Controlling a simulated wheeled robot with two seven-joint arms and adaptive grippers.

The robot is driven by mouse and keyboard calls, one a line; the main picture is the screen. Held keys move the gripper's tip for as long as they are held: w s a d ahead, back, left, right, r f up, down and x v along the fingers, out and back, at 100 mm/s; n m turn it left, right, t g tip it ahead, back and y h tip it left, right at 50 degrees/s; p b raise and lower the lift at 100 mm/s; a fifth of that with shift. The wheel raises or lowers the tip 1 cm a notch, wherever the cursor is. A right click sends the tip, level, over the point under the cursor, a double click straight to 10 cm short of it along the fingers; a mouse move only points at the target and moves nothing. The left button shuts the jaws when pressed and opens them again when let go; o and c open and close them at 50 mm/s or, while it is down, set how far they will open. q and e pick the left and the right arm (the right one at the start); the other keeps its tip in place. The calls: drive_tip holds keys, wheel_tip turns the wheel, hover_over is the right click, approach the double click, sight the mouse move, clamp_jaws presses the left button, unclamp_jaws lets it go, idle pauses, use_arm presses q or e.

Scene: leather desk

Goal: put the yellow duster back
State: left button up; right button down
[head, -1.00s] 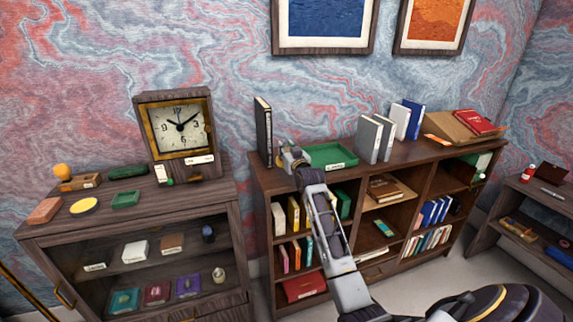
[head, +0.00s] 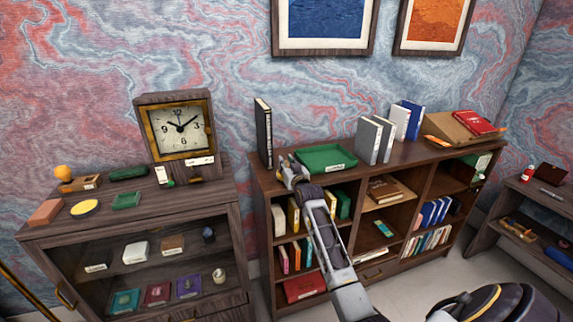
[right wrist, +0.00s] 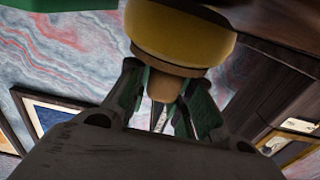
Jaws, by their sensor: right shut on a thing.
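My right gripper (right wrist: 165,105) is shut on the brown stem of the yellow duster (right wrist: 185,35), whose rounded yellow body fills the top middle of the right wrist view. In the head view my right gripper (head: 287,162) is at the front left of the green tray (head: 326,158) on top of the bookcase. The duster cannot be made out there. The tray's inside looks empty from here. My left gripper is not in view.
A black book (head: 263,133) stands left of the tray and grey books (head: 375,140) stand right of it. The clock (head: 180,132) stands on the left cabinet, with a yellow disc (head: 84,208) and several small items. A gap separates cabinet and bookcase.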

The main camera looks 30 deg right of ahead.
drive_tip(key=shift+f, duration=0.15)
drive_tip(key=c, duration=1.3)
unclamp_jaws()
drive_tip(key=shift+o, duration=0.2)
drive_tip(key=shift+s+a, duration=0.15)
drive_tip(key=shift+s, duration=0.45)
drive_tip(key=b+v, duration=0.1)
drive_tip(key=v, duration=0.9)
drive_tip(key=shift+s+b, duration=0.3)
drive_tip(key=shift+s, duration=0.05)
drive_tip(key=shift+a, duration=0.15)
